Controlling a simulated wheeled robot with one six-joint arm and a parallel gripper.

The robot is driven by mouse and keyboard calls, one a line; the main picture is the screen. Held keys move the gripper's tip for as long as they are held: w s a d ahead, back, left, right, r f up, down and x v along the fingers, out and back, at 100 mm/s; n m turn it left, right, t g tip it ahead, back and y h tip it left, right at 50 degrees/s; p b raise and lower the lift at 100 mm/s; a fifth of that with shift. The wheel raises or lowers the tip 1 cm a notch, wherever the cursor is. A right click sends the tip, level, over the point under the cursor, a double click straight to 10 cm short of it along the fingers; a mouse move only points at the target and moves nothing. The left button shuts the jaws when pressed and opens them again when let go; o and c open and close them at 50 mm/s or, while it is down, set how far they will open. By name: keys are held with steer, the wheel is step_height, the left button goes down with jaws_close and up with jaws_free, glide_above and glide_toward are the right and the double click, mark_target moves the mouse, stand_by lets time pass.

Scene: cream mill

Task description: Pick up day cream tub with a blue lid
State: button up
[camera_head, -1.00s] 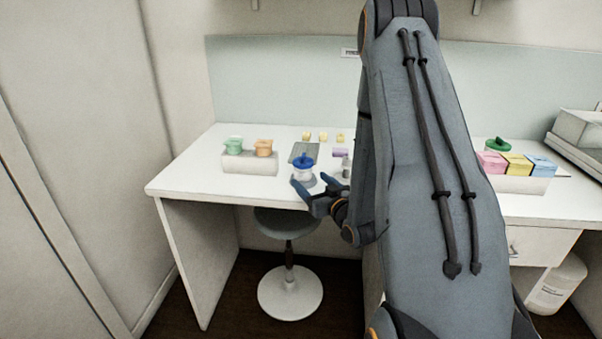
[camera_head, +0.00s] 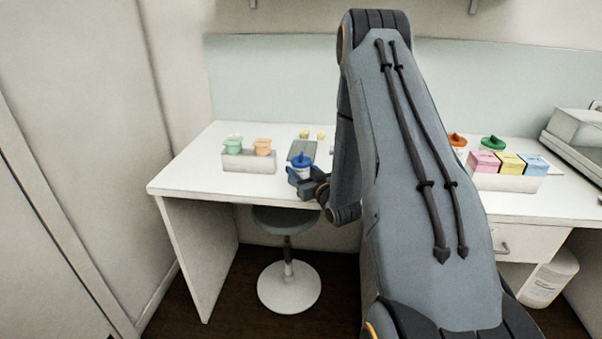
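The day cream tub, white with a blue lid (camera_head: 302,161), stands upright near the front edge of the white bench, left of my arm. My gripper (camera_head: 300,178) is low at the tub, coming from its right front. Its fingers look spread and reach the tub's lower part, hiding some of it. I cannot tell whether either finger touches the tub.
A grey plate (camera_head: 302,148) lies just behind the tub. A white holder (camera_head: 248,161) with a green and an orange tub stands to the left. Right of my arm are an orange lid (camera_head: 457,140), a green lid (camera_head: 493,142) and a white box rack (camera_head: 508,183). A stool (camera_head: 287,220) stands below.

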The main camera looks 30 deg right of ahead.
steer(key=c, duration=0.8)
steer(key=shift+o, duration=0.2)
steer(key=shift+r, duration=0.15)
steer(key=shift+r+b, duration=1.25)
steer(key=shift+r, duration=3.65)
